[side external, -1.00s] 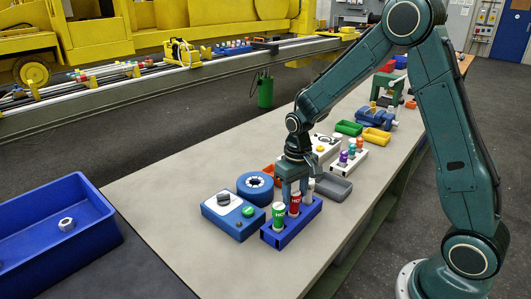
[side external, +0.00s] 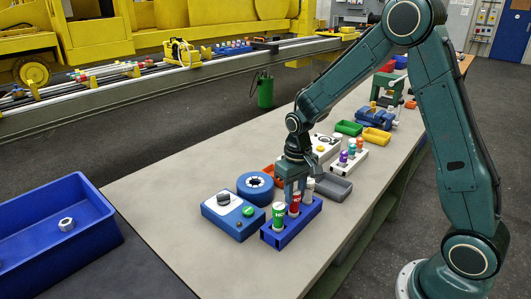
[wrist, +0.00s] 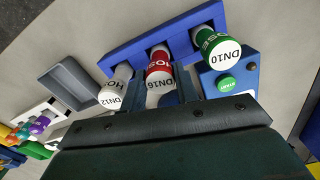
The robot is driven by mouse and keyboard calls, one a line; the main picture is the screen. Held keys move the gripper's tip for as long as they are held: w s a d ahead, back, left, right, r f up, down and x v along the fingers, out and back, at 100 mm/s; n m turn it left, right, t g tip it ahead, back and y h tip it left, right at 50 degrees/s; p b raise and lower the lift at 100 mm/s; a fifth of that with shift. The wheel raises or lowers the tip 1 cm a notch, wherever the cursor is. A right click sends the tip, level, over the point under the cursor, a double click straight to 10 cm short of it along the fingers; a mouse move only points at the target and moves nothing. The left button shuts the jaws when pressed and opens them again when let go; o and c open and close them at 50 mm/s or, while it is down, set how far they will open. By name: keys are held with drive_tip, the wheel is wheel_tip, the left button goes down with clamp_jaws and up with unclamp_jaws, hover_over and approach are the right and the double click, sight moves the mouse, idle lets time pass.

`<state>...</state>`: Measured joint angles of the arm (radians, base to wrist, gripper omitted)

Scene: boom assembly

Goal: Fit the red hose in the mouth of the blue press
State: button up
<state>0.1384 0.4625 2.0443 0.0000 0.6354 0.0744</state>
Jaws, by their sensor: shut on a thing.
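The red hose (side external: 294,208), marked DN16 in the wrist view (wrist: 159,62), stands upright in the middle of the blue rack (side external: 284,238). My gripper (side external: 295,193) is shut on its upper part, and the hose is still in the rack. The wrist view shows my fingers (wrist: 166,90) on either side of it. The round blue press (side external: 255,188), with a dark mouth ringed by pale jaws, stands on the bench just left of my gripper. The hose is apart from that mouth. The hose's lower end is hidden in the rack.
The green hose (side external: 278,215) and the white hose (side external: 308,191) stand close on both sides in the rack. A blue control box (side external: 232,214) with a green button is beside the press. A grey tray (side external: 335,187) lies behind. The bench's left side is clear.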

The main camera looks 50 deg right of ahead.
drive_tip(key=shift+r, duration=3.15)
drive_tip(key=shift+w, duration=0.1)
drive_tip(key=w+d+r, duration=0.1)
drive_tip(key=w+r, duration=0.1)
drive_tip(key=w, duration=0.6)
drive_tip(key=w+d+r, duration=0.1)
drive_tip(key=w+r, duration=0.2)
drive_tip(key=w, duration=0.5)
drive_tip(key=shift+w, duration=0.15)
drive_tip(key=shift+f, duration=0.1)
drive_tip(key=shift+f, duration=2.2)
drive_tip(key=shift+f, duration=1.45)
